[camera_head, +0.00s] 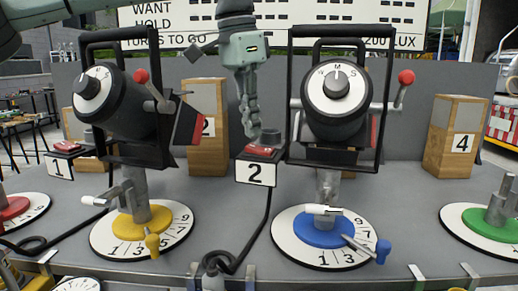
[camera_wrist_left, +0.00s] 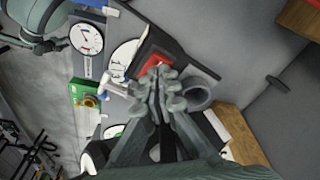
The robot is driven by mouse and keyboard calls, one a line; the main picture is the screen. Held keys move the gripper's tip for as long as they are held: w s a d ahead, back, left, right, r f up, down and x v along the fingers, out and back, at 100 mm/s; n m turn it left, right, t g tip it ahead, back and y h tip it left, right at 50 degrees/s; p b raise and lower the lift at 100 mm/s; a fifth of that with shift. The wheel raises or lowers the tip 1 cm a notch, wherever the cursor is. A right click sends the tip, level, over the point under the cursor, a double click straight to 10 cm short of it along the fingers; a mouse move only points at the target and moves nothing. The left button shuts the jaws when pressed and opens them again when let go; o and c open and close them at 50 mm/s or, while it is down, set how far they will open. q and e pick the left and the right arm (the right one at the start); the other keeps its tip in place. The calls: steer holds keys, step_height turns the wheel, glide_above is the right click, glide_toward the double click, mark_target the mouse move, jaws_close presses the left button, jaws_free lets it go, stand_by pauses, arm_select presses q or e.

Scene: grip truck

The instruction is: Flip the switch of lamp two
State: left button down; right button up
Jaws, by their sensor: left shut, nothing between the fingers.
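The switch box of lamp two (camera_head: 255,173) bears a white "2" plate and stands between two black lamps in the head view. Its red switch (camera_head: 263,150) is on top, and it also shows in the wrist view (camera_wrist_left: 138,66), partly hidden by my fingers. My left gripper (camera_head: 251,132) points down just above and slightly left of the red switch, shut and empty. In the wrist view its closed fingertips (camera_wrist_left: 159,76) overlap the switch's edge; I cannot tell whether they touch it. My right gripper is not in view.
A lamp on a yellow dial (camera_head: 128,230) stands left and a lamp on a blue dial (camera_head: 322,241) stands right. A short grey cylinder (camera_head: 270,137) is close behind the switch. Wooden blocks (camera_head: 206,150) stand behind. A black cable (camera_head: 262,222) hangs from the box.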

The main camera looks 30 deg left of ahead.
mark_target(252, 146)
arm_select(q)
steer(key=shift+f, duration=1)
stand_by(0.7)
steer(key=shift+r, duration=3.55)
